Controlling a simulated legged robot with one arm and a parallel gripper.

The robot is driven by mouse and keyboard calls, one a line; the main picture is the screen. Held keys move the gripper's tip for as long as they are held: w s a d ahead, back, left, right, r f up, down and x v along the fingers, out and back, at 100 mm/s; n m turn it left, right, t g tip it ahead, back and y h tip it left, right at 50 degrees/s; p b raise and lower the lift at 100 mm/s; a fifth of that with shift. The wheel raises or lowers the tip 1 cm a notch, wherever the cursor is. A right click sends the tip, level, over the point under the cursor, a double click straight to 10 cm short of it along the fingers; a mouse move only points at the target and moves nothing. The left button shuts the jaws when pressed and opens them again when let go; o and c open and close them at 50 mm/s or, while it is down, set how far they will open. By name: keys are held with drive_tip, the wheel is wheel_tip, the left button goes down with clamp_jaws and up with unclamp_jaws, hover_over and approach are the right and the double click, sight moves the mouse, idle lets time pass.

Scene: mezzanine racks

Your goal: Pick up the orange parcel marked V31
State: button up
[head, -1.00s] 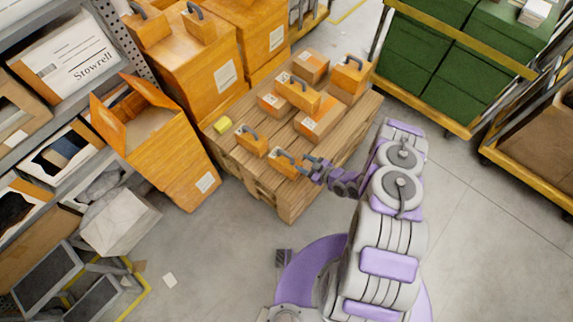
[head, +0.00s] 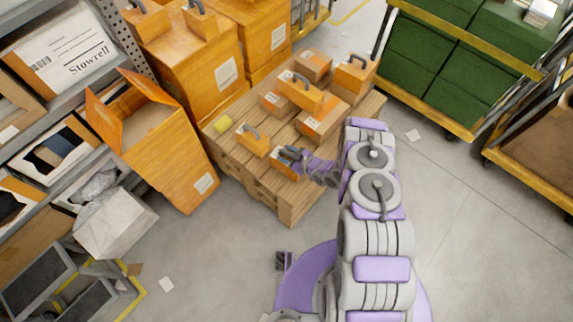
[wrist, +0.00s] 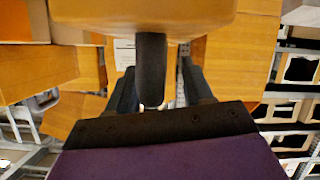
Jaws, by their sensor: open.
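Several small orange parcels with dark handles are on a wooden pallet. No V31 mark can be read on any of them. My gripper (head: 284,154) is over the near parcel (head: 286,171) at the pallet's front edge and partly hides its top. In the wrist view, an orange parcel (wrist: 110,14) fills the top edge. Its dark handle (wrist: 151,62) stands between the two open fingers of my gripper (wrist: 161,82). I cannot tell whether the fingers touch the handle. Another handled parcel (head: 252,143) sits just left of my gripper.
The wooden pallet (head: 289,200) also bears cardboard boxes (head: 321,124) and a yellow block (head: 223,125). A tall open orange box (head: 172,165) stands left of it. Green crates (head: 480,95) on a cart are at the right. The floor in front is mostly clear.

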drive_tip(key=shift+d, duration=0.35)
drive_tip(key=shift+c, duration=0.4)
drive_tip(key=shift+d+r, duration=0.1)
drive_tip(key=shift+d, duration=0.15)
drive_tip(key=c, duration=0.3)
drive_tip(key=shift+a, duration=0.4)
clamp_jaws()
drive_tip(key=shift+d, duration=0.2)
